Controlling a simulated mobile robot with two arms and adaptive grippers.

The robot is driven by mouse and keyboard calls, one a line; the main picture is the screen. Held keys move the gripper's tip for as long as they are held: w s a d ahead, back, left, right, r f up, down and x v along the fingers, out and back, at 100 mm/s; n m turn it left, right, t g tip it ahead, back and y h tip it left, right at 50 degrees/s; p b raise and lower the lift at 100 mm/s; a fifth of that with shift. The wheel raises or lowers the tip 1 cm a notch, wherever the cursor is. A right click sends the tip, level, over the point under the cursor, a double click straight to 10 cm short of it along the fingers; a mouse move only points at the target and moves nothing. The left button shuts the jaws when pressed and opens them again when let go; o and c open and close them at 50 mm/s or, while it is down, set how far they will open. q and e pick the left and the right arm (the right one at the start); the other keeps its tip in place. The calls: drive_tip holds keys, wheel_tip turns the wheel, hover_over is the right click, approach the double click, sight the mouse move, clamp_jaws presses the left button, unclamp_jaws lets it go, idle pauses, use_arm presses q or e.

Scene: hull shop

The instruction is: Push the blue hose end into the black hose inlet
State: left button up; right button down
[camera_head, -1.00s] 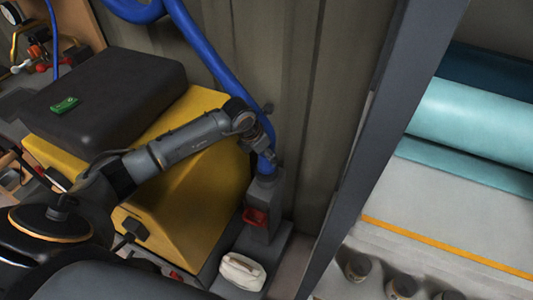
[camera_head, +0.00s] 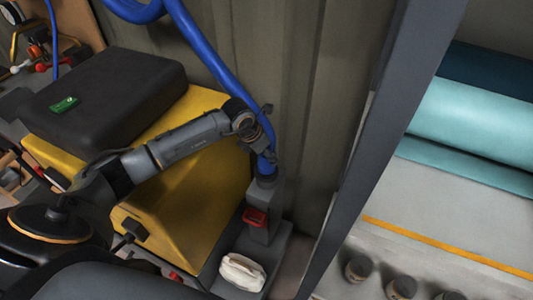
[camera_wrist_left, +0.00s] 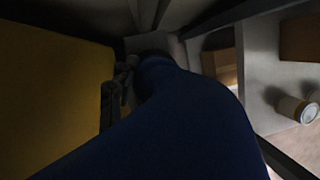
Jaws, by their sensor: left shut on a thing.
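The blue hose (camera_head: 220,70) hangs down along the wall, and its lower end (camera_head: 265,165) stands nearly upright at the dark hose inlet (camera_head: 266,181) on top of a grey post. My left gripper (camera_head: 262,152) is shut on the hose just above that end. The end meets the inlet's top in this view; I cannot tell how deep it sits. In the left wrist view the hose (camera_wrist_left: 160,130) fills the middle and hides most of the inlet. A gripper finger (camera_wrist_left: 115,95) shows beside it. My right gripper is not in view.
A yellow cabinet (camera_head: 190,215) with a black pad (camera_head: 105,95) stands left of the post. A red part (camera_head: 255,217) is on the post's front, and a white cloth-like bundle (camera_head: 242,271) lies below. A grey upright beam (camera_head: 385,130) rises to the right.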

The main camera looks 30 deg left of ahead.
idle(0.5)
use_arm(q)
drive_tip(key=shift+f+b, duration=0.5)
drive_tip(key=shift+b, duration=0.05)
drive_tip(key=o, duration=1.2)
drive_tip(key=shift+c, duration=0.2)
drive_tip(key=v, duration=1.2)
